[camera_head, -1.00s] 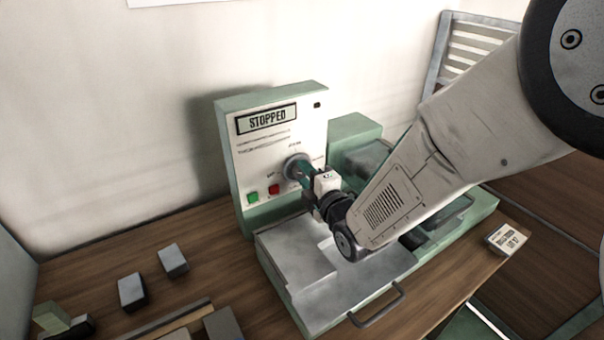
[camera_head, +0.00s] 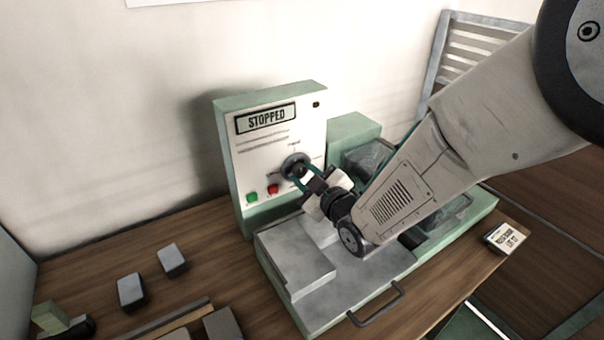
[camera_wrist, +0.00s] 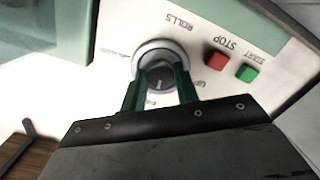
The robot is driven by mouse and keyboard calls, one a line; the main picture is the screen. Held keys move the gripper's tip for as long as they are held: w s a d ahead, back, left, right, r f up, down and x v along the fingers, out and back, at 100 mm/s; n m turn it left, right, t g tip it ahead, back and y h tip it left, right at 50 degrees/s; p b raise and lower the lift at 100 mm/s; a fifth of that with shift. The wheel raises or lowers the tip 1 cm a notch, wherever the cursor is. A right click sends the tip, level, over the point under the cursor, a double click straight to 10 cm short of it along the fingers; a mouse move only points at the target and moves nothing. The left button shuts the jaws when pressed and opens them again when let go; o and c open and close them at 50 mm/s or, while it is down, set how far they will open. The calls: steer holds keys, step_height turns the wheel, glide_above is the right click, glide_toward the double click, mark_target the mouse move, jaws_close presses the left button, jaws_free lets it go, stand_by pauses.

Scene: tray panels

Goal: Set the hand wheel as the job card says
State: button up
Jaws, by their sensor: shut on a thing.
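The hand wheel (camera_head: 291,161) is a round grey knob on the front of the machine's upright panel. In the wrist view the wheel (camera_wrist: 149,52) shows a dark centre with a small light mark, and the labels around it are partly hidden or too blurred to read. My gripper (camera_head: 304,176) reaches the panel from the front right. Its two green fingers (camera_wrist: 164,78) are shut on the wheel's centre, one on each side. A card (camera_head: 507,239) with small print lies on the bench at the right; its text is not clearly legible.
The machine's display (camera_head: 266,119) reads STOPPED. A green button (camera_head: 252,198) and a red button (camera_head: 272,189) sit close beside the wheel. A grey tray with a handle (camera_head: 376,304) lies below. Small grey blocks (camera_head: 131,291) stand on the bench at left.

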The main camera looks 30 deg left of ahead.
steer(key=m, duration=0.5)
steer(key=shift+w, duration=0.2)
steer(key=m, duration=0.4)
steer(key=shift+d+r+m+g+y, duration=0.1)
steer(key=shift+m+g+y, duration=0.2)
steer(key=m, duration=0.9)
steer(key=shift+f+y, duration=0.2)
steer(key=shift+y, duration=0.1)
steer(key=o, duration=1)
steer(key=shift+c, duration=0.2)
steer(key=shift+s, duration=0.1)
